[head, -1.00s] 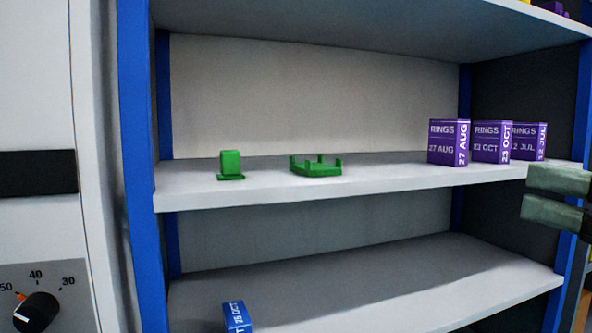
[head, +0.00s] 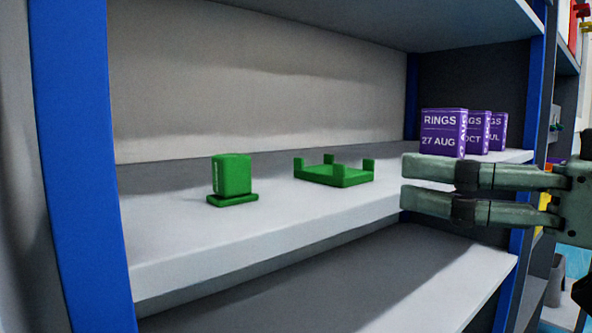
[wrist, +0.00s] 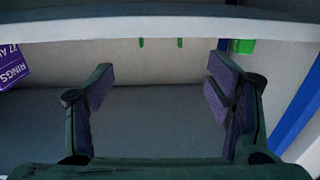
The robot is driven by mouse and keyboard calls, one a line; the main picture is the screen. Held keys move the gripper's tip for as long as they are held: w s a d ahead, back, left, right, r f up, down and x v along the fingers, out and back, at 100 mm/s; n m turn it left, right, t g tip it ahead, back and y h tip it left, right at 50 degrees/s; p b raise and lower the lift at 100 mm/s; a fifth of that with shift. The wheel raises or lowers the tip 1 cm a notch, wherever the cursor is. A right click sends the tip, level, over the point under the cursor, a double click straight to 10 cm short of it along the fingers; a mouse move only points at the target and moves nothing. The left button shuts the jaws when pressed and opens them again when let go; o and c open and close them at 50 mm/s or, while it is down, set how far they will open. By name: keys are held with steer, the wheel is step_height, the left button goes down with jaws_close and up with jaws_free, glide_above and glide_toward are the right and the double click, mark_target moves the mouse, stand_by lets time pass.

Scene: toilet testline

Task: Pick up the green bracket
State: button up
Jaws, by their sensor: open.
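Two green pieces stand apart on the middle shelf in the head view, and I cannot tell for sure which one is the bracket. The left one is an upright green block on a flat foot (head: 231,177). The right one is a low green piece with short corner posts (head: 336,175). My gripper (head: 404,182) is open and empty, to the right of both pieces, at about shelf height. In the upside-down wrist view, my open gripper (wrist: 160,78) has nothing between its fingers. Two green post tips (wrist: 179,42) and part of the green block (wrist: 243,46) show beyond the shelf edge.
Several purple RINGS boxes (head: 443,132) stand at the right on the same shelf, behind my gripper in the head view. Blue uprights (head: 75,170) frame the rack. Another shelf (head: 390,290) lies below and one above. The shelf around the green pieces is bare.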

mark_target(352, 173)
steer(key=p+x, duration=0.1)
steer(key=x, duration=0.5)
steer(key=shift+w+a+r, duration=0.1)
steer(key=shift+a, duration=0.1)
steer(key=shift+p+x, duration=0.85)
steer(key=shift+x, duration=1.5)
steer(key=c, duration=1.3)
steer(key=shift+o, duration=0.2)
